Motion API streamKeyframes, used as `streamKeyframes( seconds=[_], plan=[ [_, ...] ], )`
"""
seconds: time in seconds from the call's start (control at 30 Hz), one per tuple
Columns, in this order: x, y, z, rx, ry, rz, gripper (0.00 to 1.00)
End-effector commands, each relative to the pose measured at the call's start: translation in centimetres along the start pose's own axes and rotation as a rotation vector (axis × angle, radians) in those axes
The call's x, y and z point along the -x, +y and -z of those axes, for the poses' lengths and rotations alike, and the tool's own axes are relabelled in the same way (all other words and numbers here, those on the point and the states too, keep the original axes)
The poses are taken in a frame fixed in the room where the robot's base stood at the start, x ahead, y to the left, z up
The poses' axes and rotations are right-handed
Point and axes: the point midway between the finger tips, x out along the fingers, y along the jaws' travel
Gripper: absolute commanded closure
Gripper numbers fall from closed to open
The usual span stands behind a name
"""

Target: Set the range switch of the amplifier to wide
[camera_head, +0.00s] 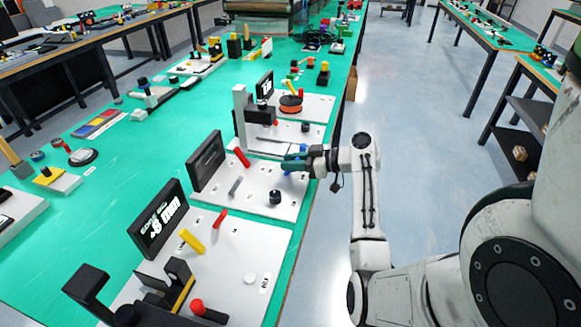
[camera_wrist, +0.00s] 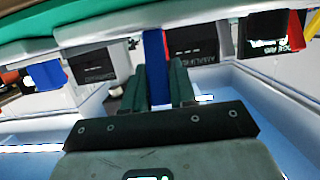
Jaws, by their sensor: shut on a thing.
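A white panel (camera_head: 225,198) with a dark screen (camera_head: 207,161) stands along the right side of the green table. My gripper (camera_head: 294,160) is at the panel's far right corner. In the wrist view, my gripper (camera_wrist: 160,80) is shut on an upright blue lever (camera_wrist: 155,45), which I take for the range switch. Its base and position marks are hidden.
A nearer white panel (camera_head: 240,262) has red and yellow levers and a lit display (camera_head: 160,222). Beyond my gripper stand a grey column (camera_head: 240,118) and a panel with an orange disc (camera_head: 291,104). The floor (camera_head: 420,150) to the right is clear.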

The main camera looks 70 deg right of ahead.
Motion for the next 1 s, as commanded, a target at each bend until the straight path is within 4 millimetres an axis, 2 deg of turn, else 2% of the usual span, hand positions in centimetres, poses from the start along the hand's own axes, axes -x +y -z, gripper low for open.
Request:
streamKeyframes(
  seconds=[0.47,0.5,0.7,1.0],
  plan=[
    [0.09,0.02,0.04,0.0,0.017,-0.001,1.0],
    [0.09,0.02,0.03,-0.001,0.017,-0.001,0.72],
    [0.08,0.01,0.0,-0.001,0.016,0.0,0.53],
    [0.39,0.03,-0.06,-0.001,0.015,-0.001,0.53]
  ],
)
